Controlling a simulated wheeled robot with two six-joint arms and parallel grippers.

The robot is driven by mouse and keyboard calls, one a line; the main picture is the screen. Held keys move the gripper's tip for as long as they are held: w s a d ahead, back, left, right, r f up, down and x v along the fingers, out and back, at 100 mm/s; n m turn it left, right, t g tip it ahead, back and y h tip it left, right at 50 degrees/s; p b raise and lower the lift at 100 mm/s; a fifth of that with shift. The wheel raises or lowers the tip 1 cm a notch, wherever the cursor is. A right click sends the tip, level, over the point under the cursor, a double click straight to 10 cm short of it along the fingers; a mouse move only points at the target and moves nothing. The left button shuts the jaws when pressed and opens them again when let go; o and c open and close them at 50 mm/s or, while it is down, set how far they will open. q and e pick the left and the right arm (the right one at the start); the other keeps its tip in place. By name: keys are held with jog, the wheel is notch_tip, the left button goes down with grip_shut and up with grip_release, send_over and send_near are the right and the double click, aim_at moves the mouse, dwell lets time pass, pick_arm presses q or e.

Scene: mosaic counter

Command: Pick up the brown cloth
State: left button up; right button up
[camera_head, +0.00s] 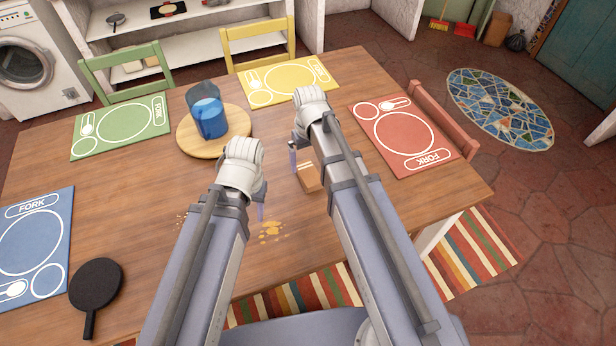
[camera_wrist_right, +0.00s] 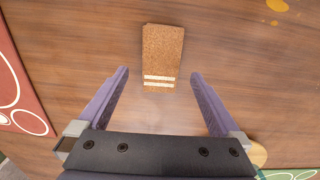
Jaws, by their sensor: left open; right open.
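The brown cloth (camera_wrist_right: 162,55) lies folded on the wooden table, with two pale stripes near one end. In the head view the cloth (camera_head: 309,181) shows partly behind my right arm. My right gripper (camera_wrist_right: 160,85) is open above the table, with the striped end of the cloth in front of the gap between its fingers; nothing is between them. In the head view my right gripper (camera_head: 293,160) is just left of the cloth. My left gripper (camera_head: 260,205) is over the table to the left of the cloth, its fingers mostly hidden by the wrist.
A yellow-brown spill (camera_head: 271,230) is on the table near my left gripper. A blue pitcher (camera_head: 210,120) stands on a round wooden board (camera_head: 188,136). A black pan (camera_head: 96,283) lies at the front left. Green, yellow, red and blue placemats lie around the edges.

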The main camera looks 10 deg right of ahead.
aim_at(308, 172)
pick_arm(q)
notch_tip(308, 172, down, 4)
jog(key=b, duration=0.3)
pick_arm(e)
notch_tip(308, 172, down, 4)
jog(key=shift+f, duration=0.1)
jog(key=c, duration=1.4)
